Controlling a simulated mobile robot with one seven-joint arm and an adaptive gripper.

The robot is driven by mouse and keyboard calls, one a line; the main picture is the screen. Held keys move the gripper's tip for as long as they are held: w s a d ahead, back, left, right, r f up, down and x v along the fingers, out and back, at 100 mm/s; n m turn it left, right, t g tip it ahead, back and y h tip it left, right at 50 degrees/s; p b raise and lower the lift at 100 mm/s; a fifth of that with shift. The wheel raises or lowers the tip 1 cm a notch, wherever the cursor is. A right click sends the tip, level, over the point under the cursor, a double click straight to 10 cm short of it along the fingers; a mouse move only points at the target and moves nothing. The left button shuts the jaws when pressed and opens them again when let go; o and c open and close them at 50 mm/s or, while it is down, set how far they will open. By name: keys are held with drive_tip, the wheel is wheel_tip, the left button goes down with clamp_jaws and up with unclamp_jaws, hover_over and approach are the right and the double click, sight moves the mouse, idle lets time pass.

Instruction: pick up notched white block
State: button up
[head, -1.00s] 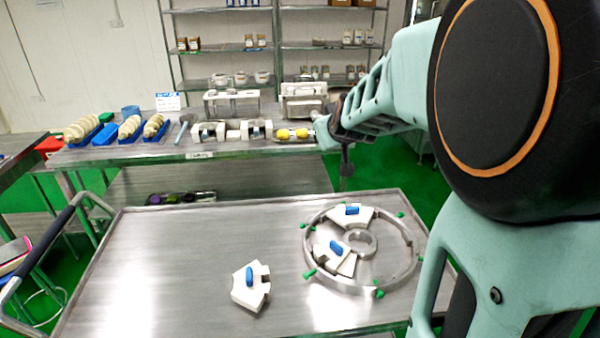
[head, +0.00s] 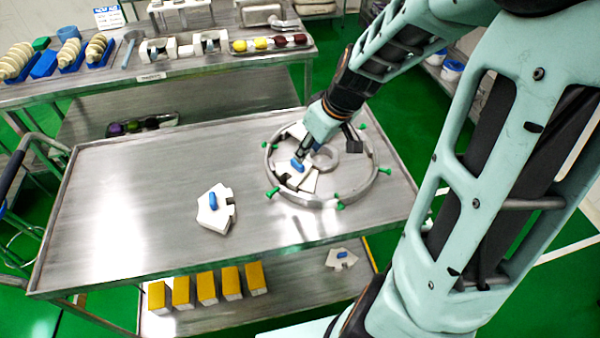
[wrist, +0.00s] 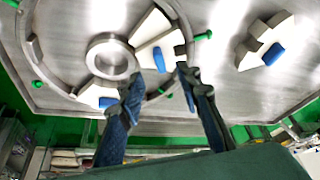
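A notched white block (head: 208,218) with a blue handle lies loose on the steel cart top, left of the metal ring. It also shows at the upper right of the wrist view (wrist: 251,50). A second white block (head: 284,182) with a blue handle sits inside the ring, and it is near my fingertips in the wrist view (wrist: 148,28). Another white block in the ring shows in the wrist view (wrist: 92,96); my arm mostly hides it in the head view. My gripper (head: 302,156) is low over the ring, close to the second block's handle. Its fingers (wrist: 160,88) are apart with nothing between them.
The metal ring (head: 318,204) has green knobs around it and a small inner ring (head: 350,166). Yellow-topped boxes (head: 206,288) and another white block (head: 342,259) are on the lower shelf. A loaded bench (head: 200,70) stands behind. The cart top's left side is clear.

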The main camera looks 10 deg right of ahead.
sight(297, 170)
drive_tip(key=shift+b+x, duration=0.35)
drive_tip(key=shift+x, duration=4)
drive_tip(key=shift+w+r, duration=0.1)
drive_tip(key=shift+w, duration=0.1)
clamp_jaws()
